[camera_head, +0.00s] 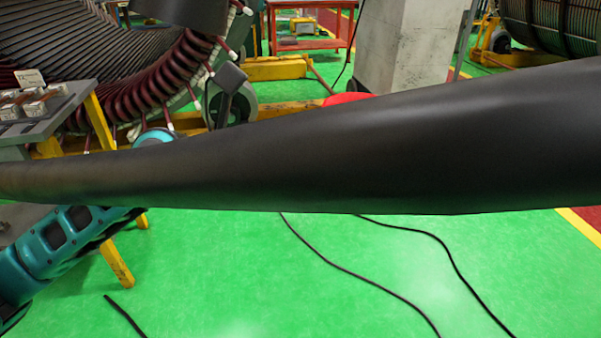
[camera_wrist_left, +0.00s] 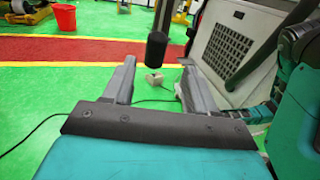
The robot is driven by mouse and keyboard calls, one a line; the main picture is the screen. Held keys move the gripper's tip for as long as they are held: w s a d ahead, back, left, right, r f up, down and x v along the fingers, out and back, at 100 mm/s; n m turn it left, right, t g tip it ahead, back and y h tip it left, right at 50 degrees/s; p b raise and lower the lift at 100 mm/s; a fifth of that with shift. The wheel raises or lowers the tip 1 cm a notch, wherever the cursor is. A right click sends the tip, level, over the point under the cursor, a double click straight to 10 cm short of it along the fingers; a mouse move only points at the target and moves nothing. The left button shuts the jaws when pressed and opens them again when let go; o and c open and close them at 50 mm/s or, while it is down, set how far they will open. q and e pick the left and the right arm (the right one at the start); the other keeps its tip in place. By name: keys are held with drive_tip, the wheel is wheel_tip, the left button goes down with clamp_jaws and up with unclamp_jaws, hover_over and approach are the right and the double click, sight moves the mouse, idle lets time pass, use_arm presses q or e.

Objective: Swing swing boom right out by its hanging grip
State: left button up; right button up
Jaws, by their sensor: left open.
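My right gripper is in neither view.
The stator with dark red coils (camera_head: 190,70) stands at upper left, beside a grey bench (camera_head: 50,125) with small parts. Black cables (camera_head: 330,262) lie on the green floor. A red bucket (camera_wrist_left: 63,19) and a panel with a grille (camera_wrist_left: 240,35) show in the left wrist view.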

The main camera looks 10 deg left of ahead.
use_arm(q)
drive_tip(key=a, duration=0.3)
drive_tip(key=a+b, duration=0.1)
drive_tip(key=shift+s+a, duration=0.4)
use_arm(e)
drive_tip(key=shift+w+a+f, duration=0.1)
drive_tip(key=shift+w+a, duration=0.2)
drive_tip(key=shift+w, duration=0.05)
